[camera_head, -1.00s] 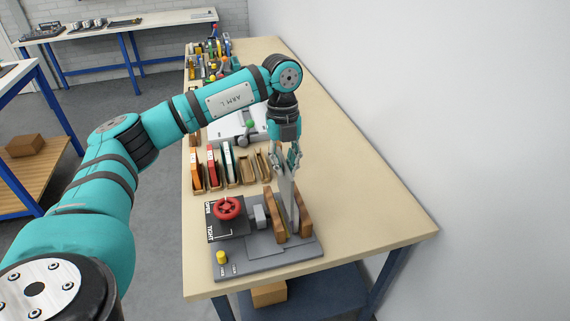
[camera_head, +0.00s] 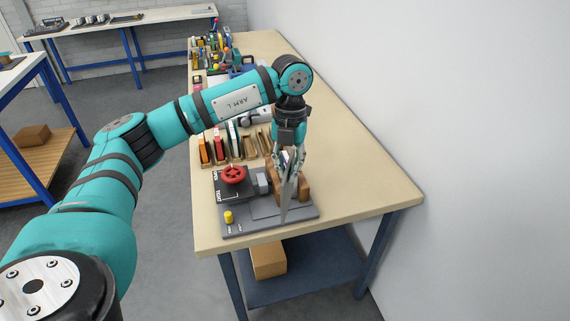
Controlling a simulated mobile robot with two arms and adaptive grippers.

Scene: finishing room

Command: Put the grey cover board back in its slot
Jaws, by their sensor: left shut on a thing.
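My left gripper (camera_head: 289,165) points down over the press and is shut on the grey cover board (camera_head: 285,208). The board is thin and seen nearly edge-on. It hangs upright in front of the press's wooden jaws (camera_head: 305,186), over the grey base (camera_head: 252,226). I cannot tell whether its lower edge touches the base. Behind the press stands a wooden rack (camera_head: 250,148). Its left slots hold orange (camera_head: 204,149), red (camera_head: 219,146) and dark-and-white boards; its right slots look empty, partly hidden by my gripper. My right gripper is not in view.
The press has a red handwheel (camera_head: 233,175) and a yellow knob (camera_head: 228,217). Coloured items (camera_head: 212,52) crowd the bench's far end. A white wall (camera_head: 450,100) runs along the right. The bench (camera_head: 365,185) is clear right of the press.

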